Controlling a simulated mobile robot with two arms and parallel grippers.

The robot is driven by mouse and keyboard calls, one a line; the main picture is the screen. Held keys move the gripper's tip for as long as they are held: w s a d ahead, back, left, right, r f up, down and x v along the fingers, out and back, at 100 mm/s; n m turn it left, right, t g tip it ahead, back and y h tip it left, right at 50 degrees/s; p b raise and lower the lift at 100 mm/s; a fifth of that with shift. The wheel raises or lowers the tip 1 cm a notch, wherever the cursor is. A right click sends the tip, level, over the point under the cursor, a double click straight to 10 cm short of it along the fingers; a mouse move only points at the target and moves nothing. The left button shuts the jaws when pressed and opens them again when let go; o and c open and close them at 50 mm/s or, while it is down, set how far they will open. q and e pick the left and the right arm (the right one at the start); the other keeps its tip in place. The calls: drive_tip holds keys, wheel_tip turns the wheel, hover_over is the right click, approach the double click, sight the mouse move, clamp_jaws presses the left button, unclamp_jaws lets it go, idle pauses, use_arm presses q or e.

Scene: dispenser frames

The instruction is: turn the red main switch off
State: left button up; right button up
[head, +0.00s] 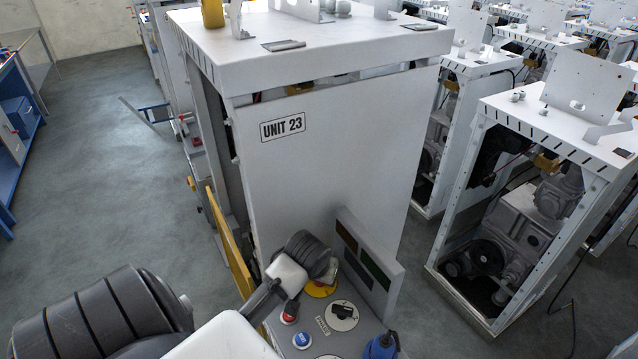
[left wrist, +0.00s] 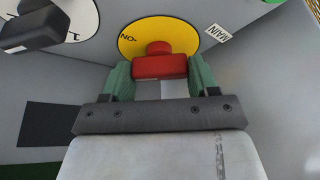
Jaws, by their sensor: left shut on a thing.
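The red main switch (left wrist: 160,64) sits on a round yellow plate (left wrist: 130,42), with a MAIN label (left wrist: 218,34) beside it in the left wrist view. The plate's ON mark shows to the left of the switch, upside down. My left gripper (left wrist: 160,78) is shut on the red switch, a green finger on each side of its handle. In the head view the yellow plate (head: 321,289) shows on the control panel (head: 350,318) at the foot of the UNIT 23 cabinet; my gripper hides the red switch there. My right gripper is not in view.
A black rotary switch on a white disc (head: 342,316), a red button (head: 290,311), a blue button (head: 302,340) and a blue plug (head: 381,346) crowd the panel. A raised screen panel (head: 368,262) stands behind. The UNIT 23 cabinet (head: 330,170) rises beyond.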

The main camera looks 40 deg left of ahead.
use_arm(q)
drive_tip(key=n, duration=0.2)
drive_tip(key=n+g+y, duration=0.1)
drive_tip(key=n, duration=0.2)
drive_tip(key=shift+w+d+n+y, duration=0.1)
drive_tip(key=shift+n+y, duration=0.2)
drive_tip(key=shift+n+g+y, duration=0.5)
drive_tip(key=shift+n+g, duration=0.3)
drive_tip(key=shift+n, duration=1.4)
drive_tip(key=o, duration=0.9)
drive_tip(key=b+v, duration=0.2)
drive_tip(key=v, duration=0.9)
drive_tip(key=shift+w, duration=0.15)
